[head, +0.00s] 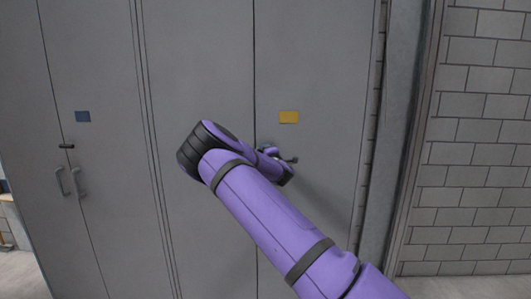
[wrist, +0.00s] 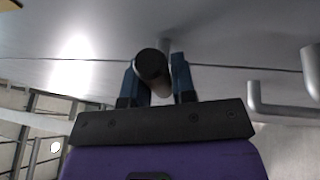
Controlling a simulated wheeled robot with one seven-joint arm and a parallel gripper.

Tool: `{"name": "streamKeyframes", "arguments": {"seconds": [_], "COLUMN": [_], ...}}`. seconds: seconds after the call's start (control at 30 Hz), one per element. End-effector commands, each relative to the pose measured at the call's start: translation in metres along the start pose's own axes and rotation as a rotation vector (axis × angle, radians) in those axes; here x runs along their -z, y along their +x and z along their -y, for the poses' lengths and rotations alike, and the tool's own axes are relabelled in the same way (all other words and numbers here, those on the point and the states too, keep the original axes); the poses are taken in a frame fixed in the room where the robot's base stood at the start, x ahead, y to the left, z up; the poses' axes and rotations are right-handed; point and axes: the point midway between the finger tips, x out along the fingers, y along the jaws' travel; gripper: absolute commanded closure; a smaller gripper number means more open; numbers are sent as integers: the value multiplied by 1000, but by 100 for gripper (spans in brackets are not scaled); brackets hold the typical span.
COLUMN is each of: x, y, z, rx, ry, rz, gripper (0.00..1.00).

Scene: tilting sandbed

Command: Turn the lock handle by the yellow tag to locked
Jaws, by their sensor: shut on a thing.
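The yellow tag (head: 289,117) is on the right-hand grey cabinet door, above my gripper. Its corner seems to show at the top left of the wrist view (wrist: 10,4). I cannot tell the handle's exact angle.
Pull handles (wrist: 280,102) stand out from the doors at the right of the wrist view. Another cabinet at left has a blue tag (head: 83,116), a dark lock handle (head: 66,146) and pull handles (head: 78,182). A block wall (head: 480,160) stands at right.

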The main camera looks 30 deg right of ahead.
Motion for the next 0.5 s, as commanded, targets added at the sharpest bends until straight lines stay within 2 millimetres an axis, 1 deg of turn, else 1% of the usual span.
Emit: {"name": "streamKeyframes", "arguments": {"seconds": [0.3,0.33,0.37,0.4,0.43,0.5], "x": [0,0,0,0,0,0], "y": [0,0,0,0,0,0], "z": [0,0,0,0,0,0], "rx": [0,0,0,0,0,0], "ry": [-3,-3,-3,-2,-2,-2], "rz": [0,0,0,0,0,0], "gripper": [99,73,66,57,52,52]}}
